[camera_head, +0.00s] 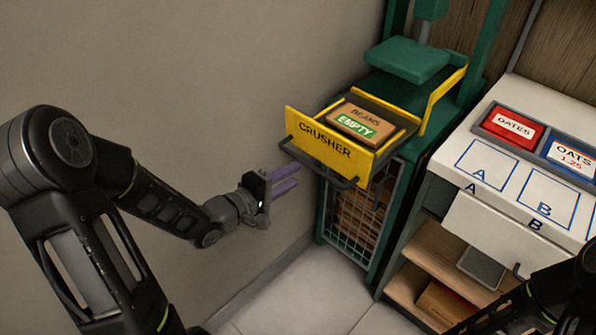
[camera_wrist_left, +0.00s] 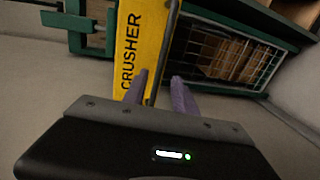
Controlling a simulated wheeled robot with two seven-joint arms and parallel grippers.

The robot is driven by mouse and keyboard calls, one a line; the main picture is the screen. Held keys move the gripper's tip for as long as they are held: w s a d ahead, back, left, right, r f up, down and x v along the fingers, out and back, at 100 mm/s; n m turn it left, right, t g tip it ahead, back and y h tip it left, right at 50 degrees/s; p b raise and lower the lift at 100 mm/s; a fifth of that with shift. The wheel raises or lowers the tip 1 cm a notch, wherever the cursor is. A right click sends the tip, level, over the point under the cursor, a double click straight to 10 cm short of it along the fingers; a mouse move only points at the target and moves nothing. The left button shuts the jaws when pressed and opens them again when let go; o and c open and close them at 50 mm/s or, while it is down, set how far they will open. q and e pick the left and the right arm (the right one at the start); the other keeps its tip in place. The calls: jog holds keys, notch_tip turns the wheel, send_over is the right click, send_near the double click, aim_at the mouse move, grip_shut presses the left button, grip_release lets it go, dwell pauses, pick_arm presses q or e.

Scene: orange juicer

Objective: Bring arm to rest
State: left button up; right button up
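My left gripper (camera_head: 296,176) has two purple fingers that stand apart and look empty. It is just below and left of the yellow crusher drawer (camera_head: 330,151). In the left wrist view the fingers (camera_wrist_left: 159,78) point toward the drawer front (camera_wrist_left: 139,40), and the dark drawer handle (camera_wrist_left: 168,35) lines up between them. I cannot tell whether they touch the handle. My left arm (camera_head: 150,197) is stretched out from the left. Part of my right arm (camera_head: 545,300) shows at the lower right; its gripper is out of view.
The drawer is pulled out of the green crusher (camera_head: 407,60) and holds a brown box (camera_head: 360,119) labelled "BEANS EMPTY". A wire-fronted compartment (camera_head: 352,225) is below. On the right stands a white counter (camera_head: 500,190) with red (camera_head: 512,127) and blue boxes (camera_head: 572,158). Bare wall is on the left.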

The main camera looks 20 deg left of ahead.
dwell(0.6)
pick_arm(q)
jog(key=s+a+f+m+g+y, duration=0.1)
jog(key=a+f+m+g+y, duration=0.2)
jog(key=f, duration=0.4)
jog(key=s+d+f+m+g, duration=0.2)
jog(key=s+f, duration=0.1)
jog(key=f, duration=0.3)
jog(key=s+d+f+m+g, duration=0.1)
jog(key=s+d+f+m, duration=0.15)
jog(key=f, duration=0.25)
jog(key=s+d+f+m+g, duration=0.2)
jog(key=s+d+f+g, duration=0.2)
jog(key=s+d+f, duration=0.2)
jog(key=s+d+f+m+g+h, duration=0.1)
jog(key=s+d+f+m+g, duration=0.1)
jog(key=s+d+f, duration=0.4)
jog(key=s+d+g, duration=0.1)
jog(key=s+d, duration=0.2)
jog(key=s, duration=0.2)
jog(key=shift+s+d+g, duration=0.25)
jog(key=shift+s+g, duration=0.05)
jog(key=shift+g, duration=0.1)
